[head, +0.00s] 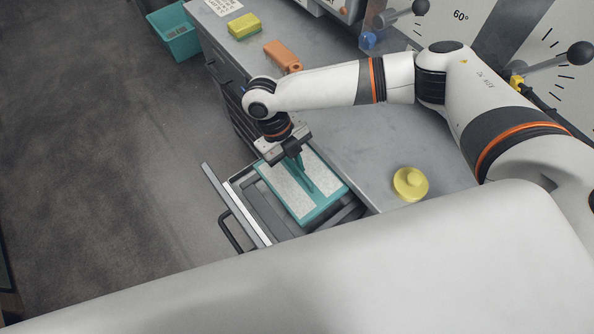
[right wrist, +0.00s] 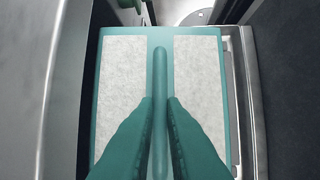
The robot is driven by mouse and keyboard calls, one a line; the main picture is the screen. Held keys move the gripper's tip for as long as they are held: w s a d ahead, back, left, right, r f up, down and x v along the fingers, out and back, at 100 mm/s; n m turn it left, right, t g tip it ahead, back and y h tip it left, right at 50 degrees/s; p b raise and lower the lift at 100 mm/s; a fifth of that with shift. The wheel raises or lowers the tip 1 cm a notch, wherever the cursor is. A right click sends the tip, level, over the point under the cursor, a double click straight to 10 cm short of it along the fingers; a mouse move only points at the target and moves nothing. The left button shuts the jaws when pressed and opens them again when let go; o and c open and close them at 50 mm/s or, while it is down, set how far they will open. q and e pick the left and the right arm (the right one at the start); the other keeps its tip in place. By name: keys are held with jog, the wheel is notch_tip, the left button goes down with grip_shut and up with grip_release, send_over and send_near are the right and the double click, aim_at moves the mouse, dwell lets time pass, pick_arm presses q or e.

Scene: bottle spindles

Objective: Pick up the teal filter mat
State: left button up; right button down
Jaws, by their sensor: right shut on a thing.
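The teal filter mat (head: 318,214) has a teal frame, two pale speckled panels and a raised teal bar along its middle. In the head view it is at the open drawer (head: 251,216), beside the grey counter. My right gripper (head: 299,168) comes down over it from above and is shut on the middle bar. The right wrist view shows both fingers (right wrist: 160,115) on either side of the bar of the mat (right wrist: 195,32). I cannot tell whether the mat rests in the drawer or is slightly raised. My left gripper is not in view.
On the grey counter (head: 365,145) are a yellow round knobbed piece (head: 410,184), an orange piece (head: 283,56) and a yellow-green block (head: 244,26). A teal bin (head: 176,36) stands on the floor at the top left. The floor left of the drawer is clear.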

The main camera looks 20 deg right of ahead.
jog(key=w+a+b, duration=0.7)
jog(key=w+a, duration=0.3)
jog(key=w, duration=0.4)
jog(key=shift+w+f, duration=0.15)
